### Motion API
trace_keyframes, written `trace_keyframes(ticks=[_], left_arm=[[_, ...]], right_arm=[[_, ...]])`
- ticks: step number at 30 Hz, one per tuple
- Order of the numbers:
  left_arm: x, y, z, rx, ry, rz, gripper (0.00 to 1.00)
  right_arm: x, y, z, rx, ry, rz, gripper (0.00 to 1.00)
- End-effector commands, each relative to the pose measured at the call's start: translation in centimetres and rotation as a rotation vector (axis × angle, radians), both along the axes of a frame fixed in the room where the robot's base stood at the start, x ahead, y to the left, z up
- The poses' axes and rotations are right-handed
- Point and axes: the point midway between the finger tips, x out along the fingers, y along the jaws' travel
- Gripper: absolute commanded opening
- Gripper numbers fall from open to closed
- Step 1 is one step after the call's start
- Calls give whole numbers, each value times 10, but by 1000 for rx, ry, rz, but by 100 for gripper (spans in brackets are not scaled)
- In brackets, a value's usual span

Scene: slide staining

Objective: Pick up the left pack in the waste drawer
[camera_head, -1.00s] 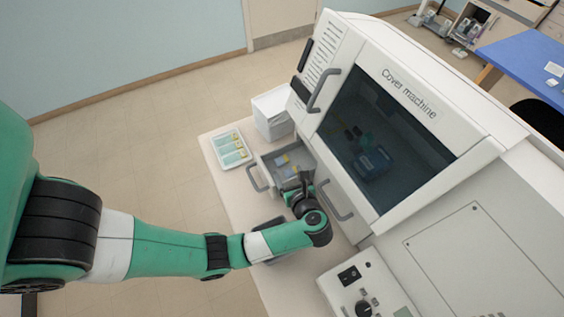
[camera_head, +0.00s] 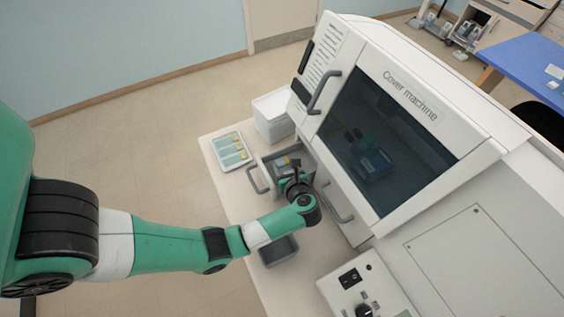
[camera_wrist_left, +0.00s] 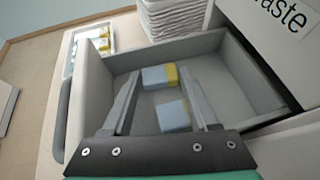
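The open grey waste drawer (camera_head: 268,160) juts from the cover machine in the head view; its rim also shows in the left wrist view (camera_wrist_left: 84,95). My left gripper (camera_head: 291,166) is above the drawer. In the left wrist view its two fingers (camera_wrist_left: 160,92) are spread wide and empty, with the packs seen between them. The right finger partly covers the near pack's edge. My right gripper is not in view.
A white tray of slide packs (camera_head: 231,150) lies left of the drawer. A dark grey tray (camera_head: 279,251) sits below my left arm. The cover machine (camera_head: 400,110) rises right of the drawer.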

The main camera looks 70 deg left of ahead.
Motion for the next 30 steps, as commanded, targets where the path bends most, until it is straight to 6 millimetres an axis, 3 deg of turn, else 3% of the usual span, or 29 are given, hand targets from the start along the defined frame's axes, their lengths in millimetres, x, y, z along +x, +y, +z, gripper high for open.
trace_keyframes(ticks=[1,7,19,24,30], left_arm=[[0,0,0,0,0,0,41],[0,0,0,0,0,0,5],[0,0,10,1,-3,-1,3],[-1,0,36,0,-4,0,3],[-33,-2,73,1,-3,1,3]], right_arm=[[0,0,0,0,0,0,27],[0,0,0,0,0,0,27],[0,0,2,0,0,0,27],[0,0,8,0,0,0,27],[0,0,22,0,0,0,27]])
